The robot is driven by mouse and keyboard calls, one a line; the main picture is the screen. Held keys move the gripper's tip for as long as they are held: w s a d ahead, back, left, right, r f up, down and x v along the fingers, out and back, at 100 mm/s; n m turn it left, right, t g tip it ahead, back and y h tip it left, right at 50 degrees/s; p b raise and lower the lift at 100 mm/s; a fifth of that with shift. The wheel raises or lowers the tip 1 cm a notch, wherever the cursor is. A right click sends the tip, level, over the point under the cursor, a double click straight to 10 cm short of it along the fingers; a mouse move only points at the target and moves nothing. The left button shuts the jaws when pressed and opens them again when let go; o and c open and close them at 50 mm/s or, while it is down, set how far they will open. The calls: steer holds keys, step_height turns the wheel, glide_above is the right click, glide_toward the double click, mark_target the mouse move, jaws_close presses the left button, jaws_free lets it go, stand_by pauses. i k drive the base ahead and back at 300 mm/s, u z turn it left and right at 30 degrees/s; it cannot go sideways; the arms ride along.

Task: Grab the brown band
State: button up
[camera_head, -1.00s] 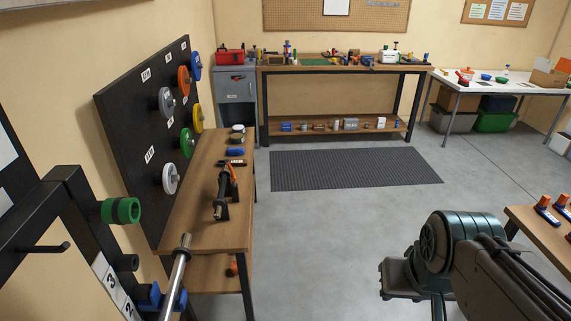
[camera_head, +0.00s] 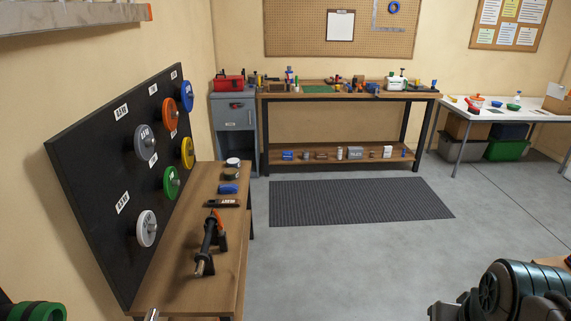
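I cannot clearly make out a brown band. Small items lie at the far end of the wooden bench (camera_head: 218,245) on the left: a roll with a white top (camera_head: 233,162), a small dark brownish thing (camera_head: 230,174) just in front of it, and a blue folded item (camera_head: 229,188). The brownish thing is too small to identify. My arm shows at the bottom right, far from the bench. My gripper's fingers are not visible.
A black board (camera_head: 110,180) with coloured discs stands along the bench. A dark bar (camera_head: 207,245) with an orange end lies on the bench. A grey cabinet (camera_head: 234,135) and workbench (camera_head: 350,92) stand behind. Grey floor right of the bench is clear.

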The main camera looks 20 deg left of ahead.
mark_target(218, 202)
steer(key=u, duration=0.1)
steer(key=i, duration=1.65)
steer(key=u, duration=0.7)
steer(key=i, duration=1.3)
steer(key=u, duration=1.65)
steer(key=i, duration=0.8)
steer(key=u, duration=0.6)
